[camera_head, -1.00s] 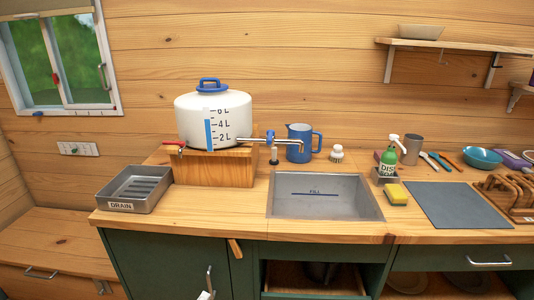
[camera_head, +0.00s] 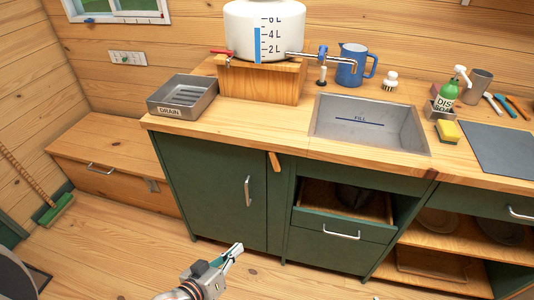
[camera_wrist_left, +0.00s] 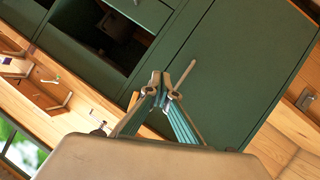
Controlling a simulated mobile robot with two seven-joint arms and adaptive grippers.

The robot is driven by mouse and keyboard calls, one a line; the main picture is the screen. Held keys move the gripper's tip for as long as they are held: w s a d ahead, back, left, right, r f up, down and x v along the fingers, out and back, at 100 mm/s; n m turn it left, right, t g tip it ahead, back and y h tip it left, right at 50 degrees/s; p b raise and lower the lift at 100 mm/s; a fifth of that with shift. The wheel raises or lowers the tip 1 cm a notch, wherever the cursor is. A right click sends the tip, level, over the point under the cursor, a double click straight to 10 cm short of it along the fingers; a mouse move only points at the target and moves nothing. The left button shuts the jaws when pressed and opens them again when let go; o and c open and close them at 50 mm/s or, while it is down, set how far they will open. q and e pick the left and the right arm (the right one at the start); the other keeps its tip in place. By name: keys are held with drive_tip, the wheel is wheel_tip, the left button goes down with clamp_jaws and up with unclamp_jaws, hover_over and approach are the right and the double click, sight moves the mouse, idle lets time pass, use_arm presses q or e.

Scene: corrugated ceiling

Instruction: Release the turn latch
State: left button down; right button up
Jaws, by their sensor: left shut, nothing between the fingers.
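The turn latch (camera_head: 274,161) is a small wooden strip at the top of the green cabinet front, just under the counter edge. It is slightly tilted and lies at the top right of the green cabinet door (camera_head: 215,190). In the left wrist view, the latch (camera_wrist_left: 132,101) shows to the left of the fingertips. My left gripper (camera_head: 238,249) is shut and empty, low in front of the cabinet and below the latch, apart from it. In the left wrist view, the left gripper (camera_wrist_left: 166,80) points toward the door, with the door handle (camera_wrist_left: 185,73) beyond it. My right gripper is out of view.
The wooden counter (camera_head: 275,130) overhangs the cabinet. A partly open drawer (camera_head: 340,222) juts out right of the door. A metal drain tray (camera_head: 182,97), water tank (camera_head: 265,30) and sink (camera_head: 368,122) are on top. The floor (camera_head: 110,255) at left is mostly clear.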

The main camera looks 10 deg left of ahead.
use_arm(q)
drive_tip(key=w+r+n+t+h, duration=0.1)
drive_tip(key=w+r+n+t, duration=0.1)
drive_tip(key=w+r+n, duration=0.45)
drive_tip(key=n+t+b, duration=0.2)
drive_tip(key=n+t, duration=0.1)
drive_tip(key=n, duration=0.7)
approach(266, 155)
drive_tip(key=s+a+f, duration=0.1)
drive_tip(key=s+a, duration=0.3)
drive_tip(key=shift+y, duration=0.3)
drive_tip(key=x, duration=1)
drive_tip(key=d, duration=0.1)
drive_tip(key=d+r, duration=0.1)
drive_tip(key=d, duration=0.1)
drive_tip(key=shift+s+p, duration=0.1)
drive_tip(key=shift+p, duration=0.2)
drive_tip(key=shift+d, duration=0.45)
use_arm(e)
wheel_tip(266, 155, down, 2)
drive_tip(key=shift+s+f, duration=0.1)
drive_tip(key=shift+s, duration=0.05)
